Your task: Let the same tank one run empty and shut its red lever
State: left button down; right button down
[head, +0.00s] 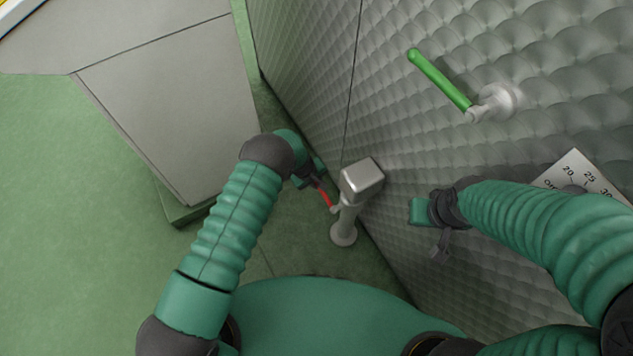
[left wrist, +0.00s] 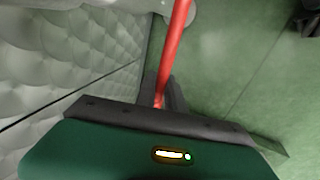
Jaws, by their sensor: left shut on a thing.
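A red lever (head: 324,194) sticks out from a grey metal valve post (head: 346,218) low by the quilted metal tank wall. My left gripper (head: 314,180) is at the lever's outer end and is shut on it. In the left wrist view the red lever (left wrist: 174,50) runs up from between my left fingers (left wrist: 163,98). The tank wall (head: 450,150) fills the right of the head view. My right gripper (head: 428,226) hangs beside the wall with nothing seen in it; its jaw gap is unclear.
A green lever (head: 440,80) on a round fitting sits higher on the tank wall. A dial plate (head: 584,178) with numbers is partly behind my right arm. A grey cabinet (head: 165,110) stands at the left. Green floor (head: 90,240) is open at the lower left.

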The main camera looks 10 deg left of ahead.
pick_arm(q)
jog(key=shift+w, duration=0.1)
jog(key=c, duration=1.7)
grip_release()
jog(key=shift+f, duration=0.2)
jog(key=p+v, duration=0.5)
jog(key=v, duration=1.1)
jog(key=shift+r+p, duration=0.35)
jog(key=shift+p, duration=0.05)
